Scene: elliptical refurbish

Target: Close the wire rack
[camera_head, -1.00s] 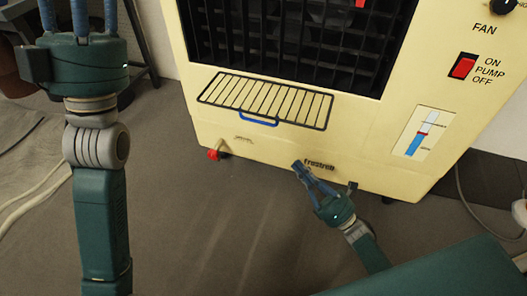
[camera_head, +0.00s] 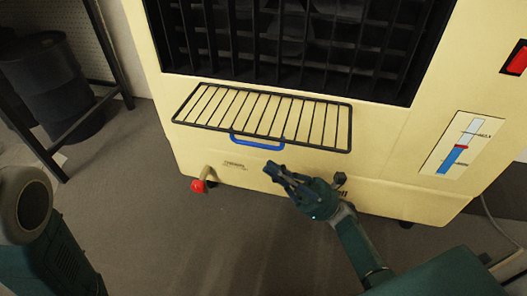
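The wire rack (camera_head: 262,116) is a dark-framed grid that sticks out from the front of a cream air cooler (camera_head: 200,60). A blue handle (camera_head: 257,142) hangs along its front edge. My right gripper (camera_head: 273,175) is below the handle and a little to its right, apart from it in the picture. Its dark fingers point up and left, and I cannot tell how far apart they are. My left gripper is out of view; only part of my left arm shows at the lower left.
A red-tipped tap (camera_head: 198,186) juts from the cooler's lower left. A water gauge (camera_head: 456,147) and a red switch (camera_head: 516,60) are on the right. A dark barrel (camera_head: 50,85) stands behind a black frame at the left. Grey floor in front is clear.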

